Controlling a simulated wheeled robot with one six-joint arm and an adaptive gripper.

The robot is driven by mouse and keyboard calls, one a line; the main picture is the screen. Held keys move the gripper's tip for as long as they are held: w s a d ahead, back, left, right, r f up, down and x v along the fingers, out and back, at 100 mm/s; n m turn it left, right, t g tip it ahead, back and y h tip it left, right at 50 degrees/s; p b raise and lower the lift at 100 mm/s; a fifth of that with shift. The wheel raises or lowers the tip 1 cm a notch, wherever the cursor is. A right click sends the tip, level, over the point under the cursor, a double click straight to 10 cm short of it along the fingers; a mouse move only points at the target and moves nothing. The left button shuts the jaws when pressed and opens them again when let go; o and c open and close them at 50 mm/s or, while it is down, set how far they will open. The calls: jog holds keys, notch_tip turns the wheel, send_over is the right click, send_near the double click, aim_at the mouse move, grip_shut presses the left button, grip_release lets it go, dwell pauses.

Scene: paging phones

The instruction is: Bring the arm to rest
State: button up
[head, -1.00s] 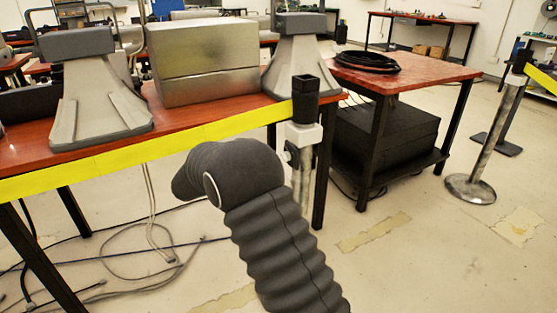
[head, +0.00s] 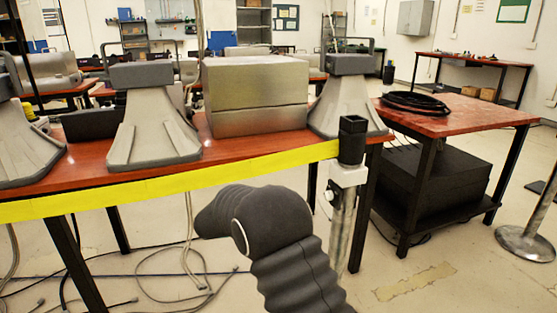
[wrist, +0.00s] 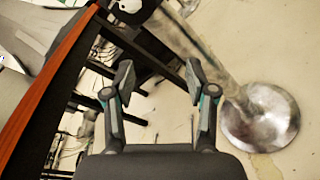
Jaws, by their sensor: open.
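My gripper (wrist: 157,85) shows in the wrist view with its two fingers spread wide apart and nothing between them. Below and beyond it are the floor, a metal post with a round base (wrist: 260,116), and the dark legs of a table. In the head view, my dark ribbed arm rises from the bottom centre and bends to the left, in front of the table edge. The gripper's fingers are hidden in that view.
A red-topped table (head: 150,172) with grey stands (head: 152,125) and a metal box (head: 255,92) lies ahead. Yellow tape (head: 180,183) runs along its front to a post (head: 342,210). A side table (head: 470,118) holds coiled cable (head: 415,104). Floor at right is clearer.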

jog(key=s+d+f+m+g+y, duration=0.2)
jog(key=s+f+y, duration=0.15)
jog(key=s, duration=0.35)
jog(key=s+d+f+m+g+y, duration=0.1)
jog(key=s+f+g+y, duration=0.25)
jog(key=s, duration=0.35)
jog(key=s+d+r+m+t+y, duration=0.2)
jog(key=s+d+r+m+y, duration=0.2)
jog(key=s+r, duration=0.3)
jog(key=s+d+r+m+t+y, duration=0.3)
jog(key=s+r+m, duration=0.3)
jog(key=s, duration=1)
jog(key=shift+d+r+t+y, duration=0.35)
jog(key=shift+d+r+y, duration=0.15)
jog(key=shift+d+y, duration=0.25)
jog(key=shift+a, duration=0.1)
jog(key=shift+c, duration=1.4)
jog(key=shift+a, duration=0.1)
